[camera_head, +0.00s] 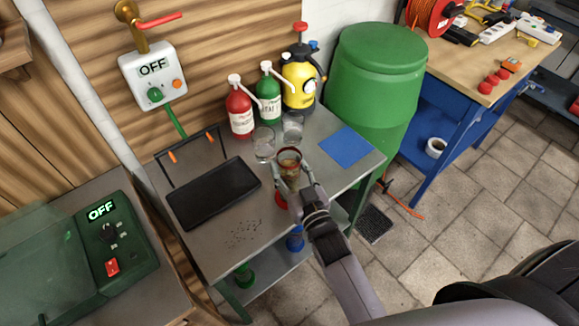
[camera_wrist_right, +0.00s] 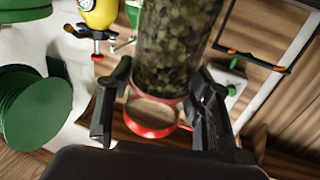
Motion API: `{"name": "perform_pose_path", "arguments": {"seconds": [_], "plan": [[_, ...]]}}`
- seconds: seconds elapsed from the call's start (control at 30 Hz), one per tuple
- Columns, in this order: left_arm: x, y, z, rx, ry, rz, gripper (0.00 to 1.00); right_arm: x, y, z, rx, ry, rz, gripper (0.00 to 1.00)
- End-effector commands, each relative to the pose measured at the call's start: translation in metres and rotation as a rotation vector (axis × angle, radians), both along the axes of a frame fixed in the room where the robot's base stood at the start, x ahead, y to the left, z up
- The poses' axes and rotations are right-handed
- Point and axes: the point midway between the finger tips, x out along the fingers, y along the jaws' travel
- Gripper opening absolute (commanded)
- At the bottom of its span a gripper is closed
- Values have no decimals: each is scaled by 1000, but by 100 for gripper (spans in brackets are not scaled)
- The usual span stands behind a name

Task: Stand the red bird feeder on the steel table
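The red bird feeder (camera_head: 289,158) is a clear tube with a red rim, over the steel table (camera_head: 222,238). In the right wrist view, the feeder (camera_wrist_right: 172,45) shows seeds inside and a red hoop at its end. My right gripper (camera_head: 290,185) has one finger on each side of the feeder, close against it near the red rim, as the right wrist view also shows (camera_wrist_right: 162,105). A red part low beside the fingers may be its base. The gripper hides much of the lower feeder, so its contact with the table is unclear. My left gripper is not in view.
A black tray (camera_head: 213,192) lies left of the feeder. Two glasses (camera_head: 264,143) and red, green and yellow bottles (camera_head: 299,78) stand behind it. A blue mat (camera_head: 346,147) lies to the right, before a green barrel (camera_head: 372,75). The front of the tabletop has scattered dark bits.

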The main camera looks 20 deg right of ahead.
Motion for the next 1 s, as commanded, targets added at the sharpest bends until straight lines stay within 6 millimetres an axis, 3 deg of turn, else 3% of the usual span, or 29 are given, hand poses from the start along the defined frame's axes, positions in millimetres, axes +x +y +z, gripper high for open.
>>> {"name": "perform_pose_path", "arguments": {"seconds": [0.23,0.6,0.77,1.0], "plan": [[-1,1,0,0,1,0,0,0,0,0,0,0,0,65],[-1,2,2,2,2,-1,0,-1,0,4,0,1,0,65],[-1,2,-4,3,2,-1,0,-25,-2,0,1,4,0,65],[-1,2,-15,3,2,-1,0,-77,-7,-1,1,4,1,65]]}}
